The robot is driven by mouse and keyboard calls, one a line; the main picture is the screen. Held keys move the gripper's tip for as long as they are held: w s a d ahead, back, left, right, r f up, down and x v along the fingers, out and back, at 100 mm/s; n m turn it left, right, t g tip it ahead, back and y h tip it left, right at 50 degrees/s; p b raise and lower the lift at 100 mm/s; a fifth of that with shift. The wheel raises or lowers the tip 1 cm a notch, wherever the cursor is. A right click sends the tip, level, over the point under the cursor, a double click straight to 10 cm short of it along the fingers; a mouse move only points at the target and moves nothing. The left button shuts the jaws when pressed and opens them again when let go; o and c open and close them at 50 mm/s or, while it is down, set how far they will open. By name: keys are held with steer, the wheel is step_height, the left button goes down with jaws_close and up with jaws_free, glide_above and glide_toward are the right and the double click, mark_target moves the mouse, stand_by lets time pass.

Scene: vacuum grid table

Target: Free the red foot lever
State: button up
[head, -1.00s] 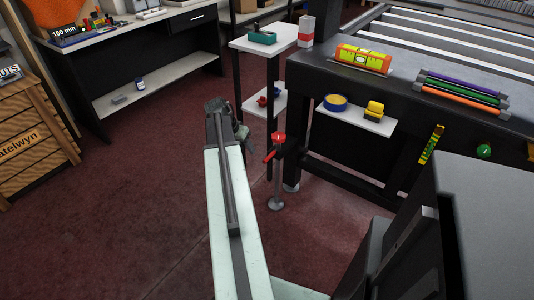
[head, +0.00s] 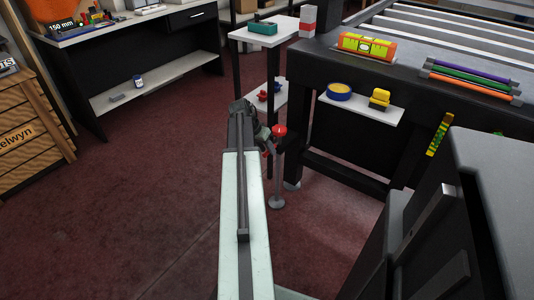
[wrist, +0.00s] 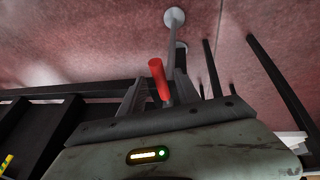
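The red foot lever (wrist: 157,78) sticks out from a thin grey post on a round foot. In the head view the post has a red round cap (head: 279,131), and the lever is mostly hidden behind my gripper (head: 264,136). In the wrist view my gripper (wrist: 155,92) is open, with one dark finger to each side of the lever. The lever appears between the fingers, with the grey post close to the right finger. I cannot tell whether either finger touches it.
The black grid table (head: 400,85) stands to the right, with a low white shelf (head: 372,117) holding a blue-yellow roll and a yellow block. A small white side table (head: 283,31) stands just behind the post. Red floor to the left is clear.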

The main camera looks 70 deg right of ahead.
jaws_close()
stand_by(1.3)
